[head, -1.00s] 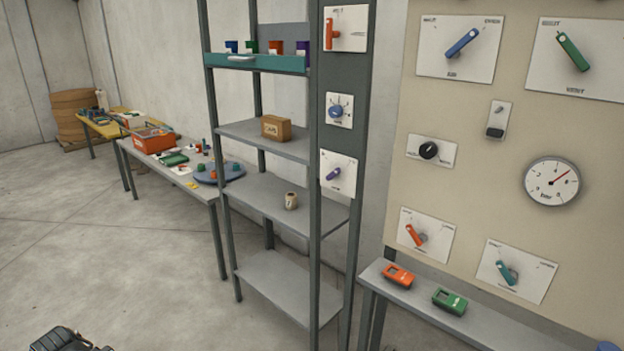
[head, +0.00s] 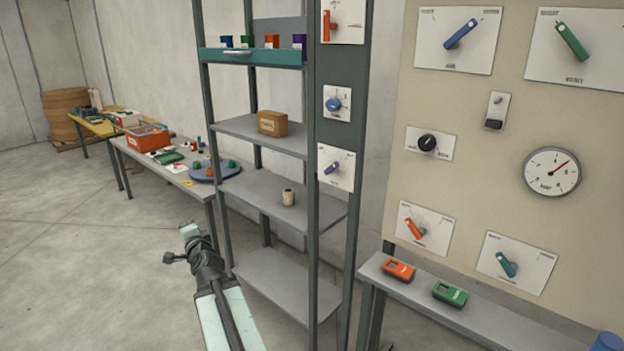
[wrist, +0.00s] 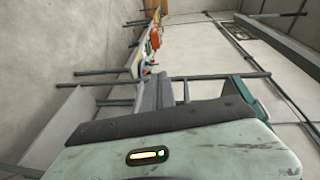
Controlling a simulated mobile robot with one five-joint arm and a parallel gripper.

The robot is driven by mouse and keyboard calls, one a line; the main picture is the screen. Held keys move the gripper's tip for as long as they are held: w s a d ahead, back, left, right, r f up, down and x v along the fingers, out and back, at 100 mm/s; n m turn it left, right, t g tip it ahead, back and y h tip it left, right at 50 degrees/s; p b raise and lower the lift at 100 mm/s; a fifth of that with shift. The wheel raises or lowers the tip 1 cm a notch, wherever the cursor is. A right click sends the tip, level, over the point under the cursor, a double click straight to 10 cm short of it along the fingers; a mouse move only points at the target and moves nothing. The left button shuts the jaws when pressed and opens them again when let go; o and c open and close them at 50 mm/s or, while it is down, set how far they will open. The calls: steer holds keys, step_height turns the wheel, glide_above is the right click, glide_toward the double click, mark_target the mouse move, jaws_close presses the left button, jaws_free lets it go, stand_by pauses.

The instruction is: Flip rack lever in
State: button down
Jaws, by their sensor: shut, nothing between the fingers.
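The plate lettering is too small to read. My gripper (head: 188,231) is left of the rack, in front of its lower shelves and well apart from the levers. It is shut and empty. In the wrist view a pale green casing of mine fills the bottom; no lever is clear there.
A board with more levers and a gauge (head: 551,172) stands right, above a bench with orange (head: 398,270) and green (head: 449,293) devices. Open floor (head: 80,260) lies left.

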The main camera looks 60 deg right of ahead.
steer(key=s+d+r+m+g+h, duration=0.2)
steer(key=s+d+m+h, duration=0.25)
steer(key=s+d, duration=0.35)
steer(key=s+d+r+m+g+h, duration=0.3)
steer(key=s+d+m+h, duration=0.1)
steer(key=s+d+m, duration=0.3)
steer(key=s+d+m+g+h, duration=0.1)
steer(key=s+d+m+g, duration=0.3)
steer(key=s, duration=0.7)
steer(key=s+d+m+g+h, duration=0.2)
steer(key=s+d+m+g, duration=0.3)
steer(key=s, duration=0.6)
steer(key=m+g, duration=0.2)
steer(key=m, duration=0.1)
steer(key=shift+d+r+b, duration=0.25)
steer(key=shift+r+b, duration=0.1)
steer(key=shift+b, duration=0.05)
steer(key=shift+w, duration=0.15)
